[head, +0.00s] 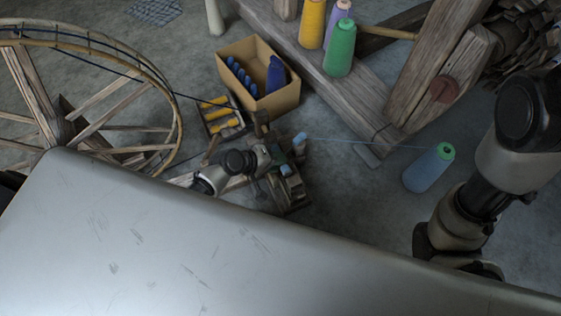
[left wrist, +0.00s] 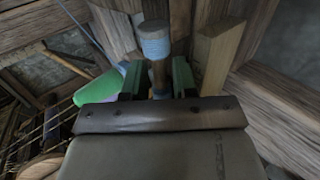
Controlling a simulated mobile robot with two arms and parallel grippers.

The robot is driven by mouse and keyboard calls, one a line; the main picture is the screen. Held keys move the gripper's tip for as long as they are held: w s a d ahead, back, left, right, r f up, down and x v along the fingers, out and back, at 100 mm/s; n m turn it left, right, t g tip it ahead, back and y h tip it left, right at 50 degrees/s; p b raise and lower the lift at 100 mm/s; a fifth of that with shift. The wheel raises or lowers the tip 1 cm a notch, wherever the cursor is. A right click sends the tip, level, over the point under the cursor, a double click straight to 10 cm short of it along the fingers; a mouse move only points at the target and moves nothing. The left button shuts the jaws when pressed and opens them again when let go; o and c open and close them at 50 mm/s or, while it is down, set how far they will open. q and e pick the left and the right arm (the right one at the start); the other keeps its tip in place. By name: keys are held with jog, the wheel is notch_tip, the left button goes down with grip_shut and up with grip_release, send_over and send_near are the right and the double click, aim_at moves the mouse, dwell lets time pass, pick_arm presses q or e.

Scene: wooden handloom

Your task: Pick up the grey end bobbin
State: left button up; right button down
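A bobbin wound with pale blue-grey thread (head: 300,140) stands by the small wooden winder in the head view. In the left wrist view a pale blue-grey wound bobbin (left wrist: 155,40) with a bare wooden shank rises beyond my left gripper (left wrist: 158,82). That gripper's two fingers stand apart on either side of the shank, with narrow gaps showing, so it looks open. Its lower part is hidden behind the gripper body. In the head view my left gripper (head: 282,172) is small and partly hidden among the winder parts. My right gripper does not show.
A cardboard box (head: 278,106) holds several blue bobbins. Beside it a small tray (head: 226,128) holds yellow bobbins. A large spinning wheel (head: 165,147) stands left. The loom beam (head: 325,88) carries coloured cones.

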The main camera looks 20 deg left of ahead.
pick_arm(q)
jog(key=shift+w+d+f, duration=0.2)
grip_shut()
jog(key=shift+r, duration=0.1)
